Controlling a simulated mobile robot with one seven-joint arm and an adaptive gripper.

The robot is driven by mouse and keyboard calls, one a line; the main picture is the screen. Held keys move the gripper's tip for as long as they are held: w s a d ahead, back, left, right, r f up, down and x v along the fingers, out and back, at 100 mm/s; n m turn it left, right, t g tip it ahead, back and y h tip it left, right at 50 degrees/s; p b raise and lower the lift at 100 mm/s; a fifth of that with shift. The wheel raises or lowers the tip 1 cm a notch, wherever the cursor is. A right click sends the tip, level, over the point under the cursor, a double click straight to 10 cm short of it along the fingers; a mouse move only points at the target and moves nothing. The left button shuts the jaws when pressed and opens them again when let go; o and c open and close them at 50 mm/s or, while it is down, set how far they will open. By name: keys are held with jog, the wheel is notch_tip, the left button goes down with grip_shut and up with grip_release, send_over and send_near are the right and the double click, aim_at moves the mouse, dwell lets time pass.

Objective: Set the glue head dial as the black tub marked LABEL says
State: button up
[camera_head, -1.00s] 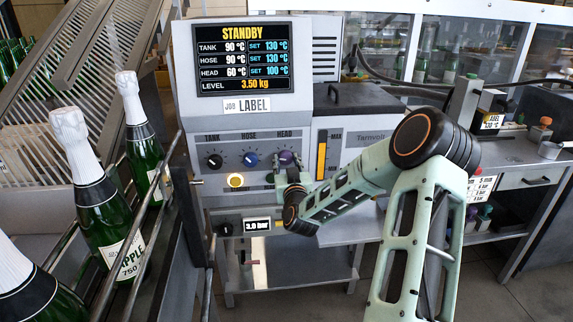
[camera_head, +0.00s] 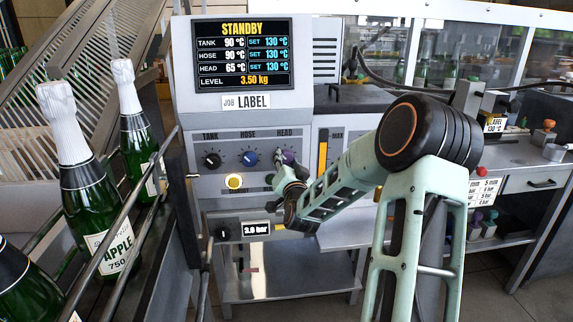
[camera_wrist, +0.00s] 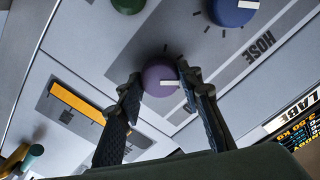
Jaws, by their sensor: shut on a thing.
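The purple head dial (camera_head: 289,157) is on the glue machine's front panel, right of the blue hose dial (camera_head: 249,157). My gripper (camera_head: 281,170) is at the head dial. In the wrist view, its two fingers (camera_wrist: 160,82) are shut on the purple dial (camera_wrist: 158,85), one on each side; the dial's white pointer shows between them. The screen (camera_head: 243,56) reads STANDBY, with HEAD 65 °C, SET 130 °C; tank and hose also show SET 130 °C. The black tub (camera_head: 497,107) at the right bears a tag reading LABEL 130 °C.
Green bottles with white tops (camera_head: 135,130) stand in a railed conveyor at the left. A lit yellow button (camera_head: 234,181) sits below the dials. A pressure display (camera_head: 256,228) reads about 3.0 bar. A grey bench (camera_head: 525,165) is at the right.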

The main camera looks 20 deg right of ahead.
dwell(0.3)
jog(key=o, duration=1.2)
jog(key=shift+c, duration=0.2)
jog(key=v, duration=1.2)
